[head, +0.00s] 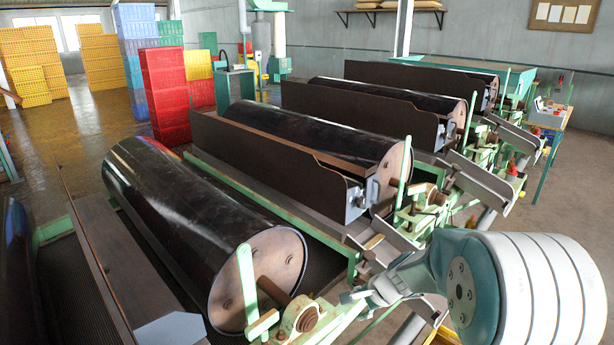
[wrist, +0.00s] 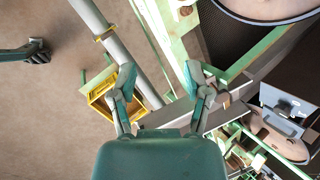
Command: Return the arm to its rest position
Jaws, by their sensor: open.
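My gripper (wrist: 160,70) is open in the wrist view, with its two teal-and-grey fingers spread apart and nothing between them. In the head view my arm comes in from the lower right, with its white and teal links over the front ends of the machines. The gripper end there points left beside the green frame of the nearest drum and is hard to make out. The nearest black drum (head: 190,230) has a pale round end plate, partly behind a green lever (head: 246,285). Whether the fingers touch the frame cannot be told.
More drums (head: 310,135) stand in a row behind, with brown guard boards and grey chutes (head: 484,180). A yellow crate (wrist: 97,97) lies below the gripper beside a grey pipe (wrist: 122,52). Stacked red crates (head: 165,90) stand far back. Open floor shows at right.

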